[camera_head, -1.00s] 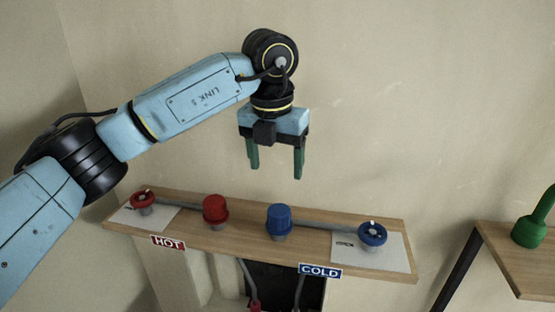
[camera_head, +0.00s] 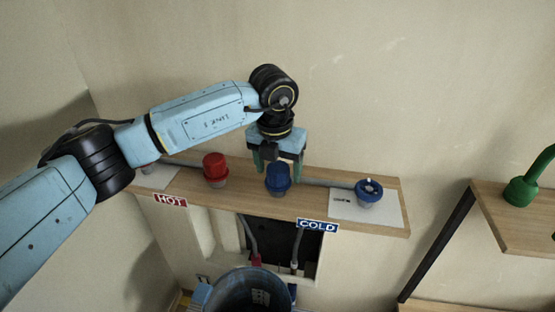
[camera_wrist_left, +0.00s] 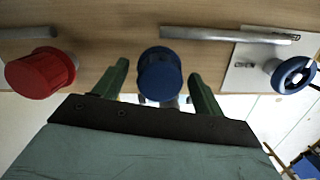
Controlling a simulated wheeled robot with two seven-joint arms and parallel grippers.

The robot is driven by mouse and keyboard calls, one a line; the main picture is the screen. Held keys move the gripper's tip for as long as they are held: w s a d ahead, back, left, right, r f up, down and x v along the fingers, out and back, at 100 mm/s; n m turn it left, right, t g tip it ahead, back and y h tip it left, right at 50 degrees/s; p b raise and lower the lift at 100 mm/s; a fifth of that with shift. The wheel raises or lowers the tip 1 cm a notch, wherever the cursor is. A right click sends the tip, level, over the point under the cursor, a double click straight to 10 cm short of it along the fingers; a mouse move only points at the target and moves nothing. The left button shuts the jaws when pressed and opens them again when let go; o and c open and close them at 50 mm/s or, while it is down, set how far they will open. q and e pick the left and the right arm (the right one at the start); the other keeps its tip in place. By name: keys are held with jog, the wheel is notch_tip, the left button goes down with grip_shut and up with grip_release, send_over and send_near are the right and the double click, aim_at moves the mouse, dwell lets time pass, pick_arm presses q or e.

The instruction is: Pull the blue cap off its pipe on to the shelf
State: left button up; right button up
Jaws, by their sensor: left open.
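The blue cap (camera_head: 278,177) sits upright on its pipe, near the middle of the wooden shelf (camera_head: 240,195). In the left wrist view the blue cap (camera_wrist_left: 159,75) is centred between two green fingers. My left gripper (camera_head: 278,165) points down over the cap with its fingers open, one on each side. In the left wrist view a gap shows between the cap and each finger of my left gripper (camera_wrist_left: 158,88). The pipe under the cap is mostly hidden. My right gripper is not in view.
A red cap (camera_head: 215,167) stands left of the blue one. A blue valve wheel (camera_head: 368,190) is on a white plate at the right. HOT (camera_head: 170,200) and COLD (camera_head: 318,226) signs hang on the front edge. A dark bucket (camera_head: 250,292) stands below.

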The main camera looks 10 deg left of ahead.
aim_at(279, 165)
pick_arm(q)
jog(key=c, duration=1.2)
jog(key=shift+o, duration=0.2)
jog(key=shift+w+r, duration=0.1)
jog(key=shift+r, duration=0.35)
jog(key=shift+r+p, duration=1.15)
jog(key=shift+r, duration=0.7)
jog(key=shift+r+p, duration=1.05)
jog(key=shift+r, duration=0.95)
